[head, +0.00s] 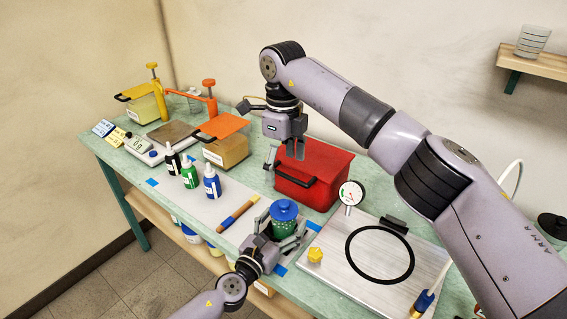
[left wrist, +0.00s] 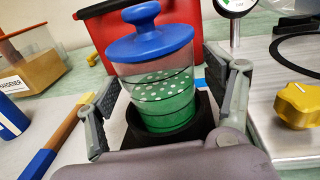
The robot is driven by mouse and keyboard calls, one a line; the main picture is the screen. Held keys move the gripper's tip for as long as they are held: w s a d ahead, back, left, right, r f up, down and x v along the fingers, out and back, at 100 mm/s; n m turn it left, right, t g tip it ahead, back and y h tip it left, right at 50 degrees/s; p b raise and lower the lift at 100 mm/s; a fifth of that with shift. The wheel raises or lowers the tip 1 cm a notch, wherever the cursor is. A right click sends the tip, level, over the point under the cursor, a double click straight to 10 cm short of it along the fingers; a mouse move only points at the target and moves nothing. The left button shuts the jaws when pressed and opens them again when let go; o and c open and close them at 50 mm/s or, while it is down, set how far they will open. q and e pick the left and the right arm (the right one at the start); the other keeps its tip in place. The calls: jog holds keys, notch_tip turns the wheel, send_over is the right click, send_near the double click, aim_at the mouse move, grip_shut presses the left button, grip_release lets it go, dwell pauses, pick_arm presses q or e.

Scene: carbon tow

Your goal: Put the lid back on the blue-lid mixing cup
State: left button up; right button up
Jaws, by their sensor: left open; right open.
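The mixing cup (head: 284,230) is clear with green contents and white dots, and stands upright at the table's front. In the left wrist view the cup (left wrist: 165,102) sits in a black round holder (left wrist: 205,118). The blue lid (head: 284,209) with its round knob is on top of the cup; it also shows in the left wrist view (left wrist: 150,45). I cannot tell how firmly it is seated. My left gripper (head: 287,222) is open, one finger on each side of the cup. My right gripper (head: 284,155) is open and empty, above the table beside the red bin.
The red bin (head: 325,169) stands behind the cup. A dial gauge (head: 351,193) and a metal plate with a black ring (head: 352,275) lie to the right, with a yellow knob (head: 315,255). A blue-and-yellow tool (head: 238,213), several bottles and a scale (head: 146,149) are left.

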pick_arm(q)
jog(key=v, duration=1.1)
jog(key=shift+s+a+r, duration=0.1)
jog(key=shift+s, duration=0.1)
